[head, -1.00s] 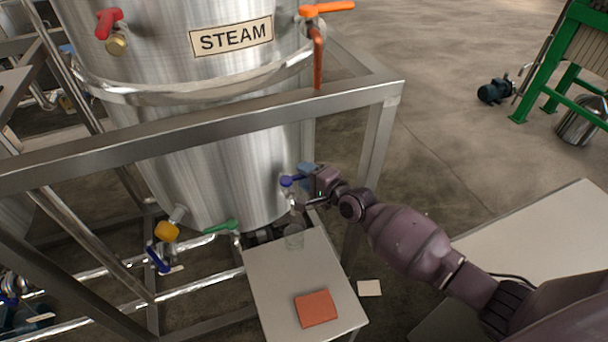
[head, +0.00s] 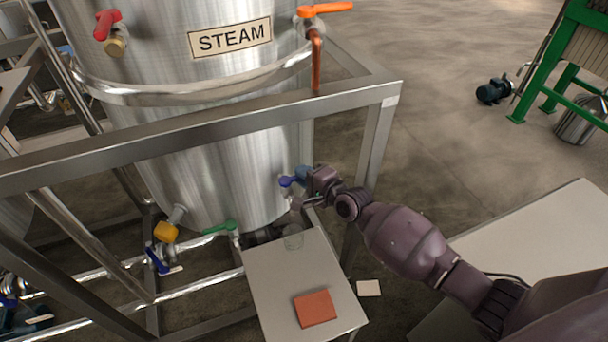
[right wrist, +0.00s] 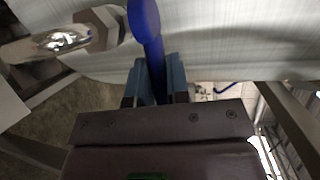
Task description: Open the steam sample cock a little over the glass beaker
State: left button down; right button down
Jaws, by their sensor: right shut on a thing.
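The steel tank (head: 225,150) carries a STEAM label (head: 230,38). Low on its right side is the sample cock with a blue lever (head: 287,182). My right gripper (head: 303,174) is at this lever. In the right wrist view the blue lever (right wrist: 146,30) runs down between the blue-grey fingers (right wrist: 160,80), shut on it. The cock's shiny metal body (right wrist: 95,30) is left of the lever there. The clear glass beaker (head: 293,239) stands on the small table (head: 275,285), below the cock. I cannot tell whether anything flows. My left gripper is not in view.
A steel frame rail (head: 200,128) crosses in front of the tank. An orange cloth (head: 316,308) lies on the small table. Other valves have red (head: 106,22), orange (head: 328,9), yellow (head: 166,232) and green (head: 220,227) parts. Open floor lies right of the frame.

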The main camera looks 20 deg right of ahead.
jog(key=shift+s+r+m+t+h+p, duration=0.1)
jog(key=shift+r+m+t+h+p, duration=0.2)
jog(key=shift+r+m+h+p, duration=0.55)
jog(key=shift+f+p, duration=0.25)
jog(key=shift+p, duration=0.3)
jog(key=shift+s+t+h+p, duration=0.2)
jog(key=shift+t+h+p, duration=0.1)
jog(key=shift+h+p, duration=0.25)
jog(key=shift+f+m, duration=0.1)
jog(key=shift+m, duration=0.25)
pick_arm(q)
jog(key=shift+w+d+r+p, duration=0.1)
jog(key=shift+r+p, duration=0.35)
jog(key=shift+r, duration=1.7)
pick_arm(e)
jog(key=shift+s+f+h, duration=0.2)
jog(key=shift+f+h, duration=0.15)
jog(key=shift+h, duration=0.05)
jog(key=c, duration=1.1)
grip_release()
jog(key=shift+f, duration=0.1)
jog(key=shift+s, duration=0.1)
